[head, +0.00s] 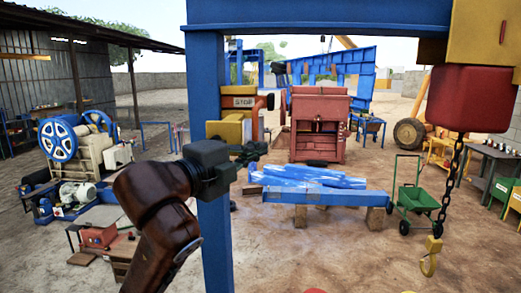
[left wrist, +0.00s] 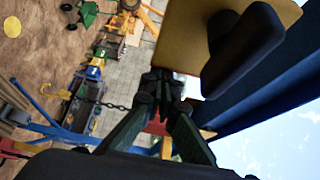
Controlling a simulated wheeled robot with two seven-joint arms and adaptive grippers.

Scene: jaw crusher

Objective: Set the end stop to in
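A plate lettered STOP (head: 240,101) is on the blue post, with a yellow block (head: 230,129) just below it; I take this to be the end stop. In the left wrist view, a yellow plate (left wrist: 190,35) carries a thick dark lever-like part (left wrist: 243,48), beside the fingers. Whether it stands in or out cannot be told. My left gripper (head: 259,149) is in front of the post, just below and right of the yellow block. Its fingertips (left wrist: 162,84) come together with nothing seen between them. Contact with the plate is unclear. My right gripper is not in view.
The blue post (head: 207,70) and overhead beam (head: 310,20) stand close to my left arm. A red hoist block (head: 468,98) with chain and yellow hook (head: 430,258) hangs at right. A red crusher (head: 319,125), blue beam (head: 325,197) and green cart (head: 416,198) stand behind.

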